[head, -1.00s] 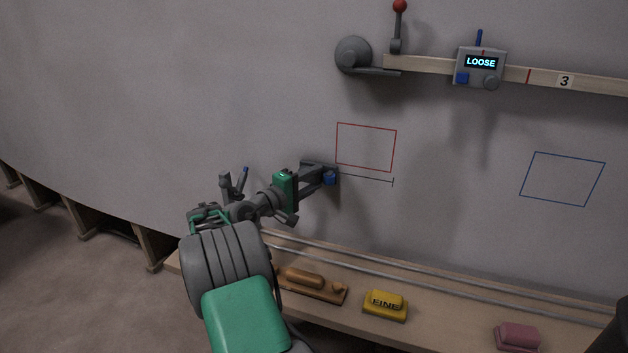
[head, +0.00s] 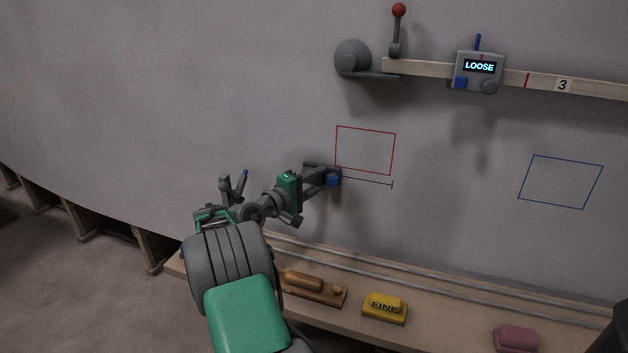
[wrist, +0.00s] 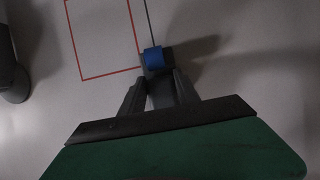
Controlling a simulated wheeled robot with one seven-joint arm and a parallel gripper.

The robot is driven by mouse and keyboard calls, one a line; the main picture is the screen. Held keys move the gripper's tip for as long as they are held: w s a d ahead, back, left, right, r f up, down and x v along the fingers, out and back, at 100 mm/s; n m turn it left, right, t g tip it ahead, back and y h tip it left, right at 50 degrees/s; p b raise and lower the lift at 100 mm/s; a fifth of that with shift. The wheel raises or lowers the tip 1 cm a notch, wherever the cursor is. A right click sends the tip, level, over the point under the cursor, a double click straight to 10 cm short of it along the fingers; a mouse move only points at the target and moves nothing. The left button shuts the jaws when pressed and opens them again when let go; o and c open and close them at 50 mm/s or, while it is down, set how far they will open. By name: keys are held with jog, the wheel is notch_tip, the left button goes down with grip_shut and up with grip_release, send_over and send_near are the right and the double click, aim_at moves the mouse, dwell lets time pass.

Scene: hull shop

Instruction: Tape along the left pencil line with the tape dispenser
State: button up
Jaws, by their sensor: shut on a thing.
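My gripper (head: 322,174) is shut on the tape dispenser, a dark tool with a blue roller (head: 334,179) at its tip. The roller is at the wall, at the left part of the left pencil line (head: 370,180), which runs right to a short end tick just under a red outline. In the wrist view the blue roller (wrist: 154,58) sits at the near end of the visible line (wrist: 148,22). The part of the line beneath the tool is hidden. I cannot tell whether the roller touches the wall, and no tape can be made out.
A red outline (head: 365,150) lies above the line; a blue outline (head: 561,181) is at right. Above runs a wooden batten (head: 540,82) with a "LOOSE" display box (head: 479,68) and a red-knobbed lever (head: 398,28). Below, a shelf (head: 445,325) holds a plane-like tool (head: 315,288), yellow block (head: 384,307) and pink block (head: 516,338).

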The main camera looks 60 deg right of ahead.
jog(key=shift+s+d+r+p, duration=0.1)
jog(key=shift+s+d+p, duration=1)
jog(key=shift+s, duration=3)
jog(key=shift+s+d+f+p, duration=0.15)
jog(key=shift+s+p, duration=1.8)
jog(key=shift+s, duration=2.2)
jog(key=shift+s+d+r+p, duration=0.15)
jog(key=shift+s+d+p, duration=1)
jog(key=shift+s, duration=2.95)
jog(key=o, duration=0.8)
jog(key=shift+a+p, duration=0.35)
jog(key=shift+a, duration=0.1)
jog(key=c, duration=0.8)
jog(key=shift+a, duration=0.6)
jog(key=shift+s+a, duration=0.2)
jog(key=shift+a, duration=1.05)
jog(key=shift+s+a, duration=0.2)
jog(key=shift+a, duration=1.05)
jog(key=shift+s+a+r, duration=0.1)
jog(key=shift+s+a, duration=0.1)
jog(key=shift+a, duration=1.05)
jog(key=shift+s+a, duration=0.2)
jog(key=shift+a, duration=1)
